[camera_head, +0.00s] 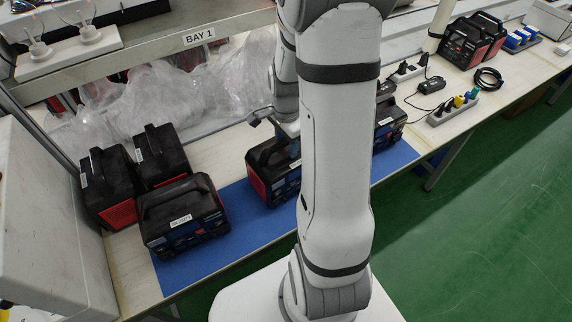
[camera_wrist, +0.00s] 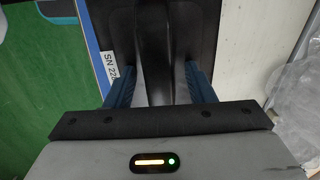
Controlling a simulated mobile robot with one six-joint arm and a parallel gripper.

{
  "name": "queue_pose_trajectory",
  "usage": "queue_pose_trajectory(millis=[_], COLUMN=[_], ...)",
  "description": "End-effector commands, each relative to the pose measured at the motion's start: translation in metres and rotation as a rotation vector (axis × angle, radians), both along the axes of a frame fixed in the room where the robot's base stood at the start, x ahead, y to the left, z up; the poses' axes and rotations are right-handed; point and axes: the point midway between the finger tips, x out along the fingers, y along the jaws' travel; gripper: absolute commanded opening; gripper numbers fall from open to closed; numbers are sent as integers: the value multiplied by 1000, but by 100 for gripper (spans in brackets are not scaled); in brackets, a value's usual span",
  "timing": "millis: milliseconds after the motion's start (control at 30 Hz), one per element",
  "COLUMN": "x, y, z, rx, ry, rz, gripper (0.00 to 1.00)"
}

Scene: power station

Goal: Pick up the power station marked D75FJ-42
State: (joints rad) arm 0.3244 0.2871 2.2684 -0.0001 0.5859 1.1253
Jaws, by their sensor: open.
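Several black-and-red power stations stand on the bench; I cannot read the marking D75FJ-42 on any of them. The middle power station (camera_head: 268,180) sits on the blue mat, partly hidden behind my arm. My gripper is above it, mostly hidden in the head view. In the wrist view my open gripper (camera_wrist: 160,84) has its blue fingers on either side of the black handle (camera_wrist: 154,45), with gaps visible. A white label there begins "SN 22" and is cut off by a finger. Another power station (camera_head: 185,235) with a white front label stands at the mat's left end.
Two power stations (camera_head: 108,185) (camera_head: 160,155) stand behind the left one. Another (camera_head: 390,125) is right of my arm, and more (camera_head: 465,45) stand far right near cables and a power strip (camera_head: 452,108). Crumpled clear plastic (camera_head: 200,95) lies behind, under the BAY 1 shelf (camera_head: 150,50).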

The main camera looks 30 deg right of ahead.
Motion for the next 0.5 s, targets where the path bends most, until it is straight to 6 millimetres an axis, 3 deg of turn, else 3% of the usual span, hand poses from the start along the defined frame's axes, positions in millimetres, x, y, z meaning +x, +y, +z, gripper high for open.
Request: queue_pose_trajectory(millis=[267, 500], x=[0, 0], y=[0, 0], z=[-2, -2], rx=[0, 0], ry=[0, 0], rz=[-1, -1], gripper=[48, 29])
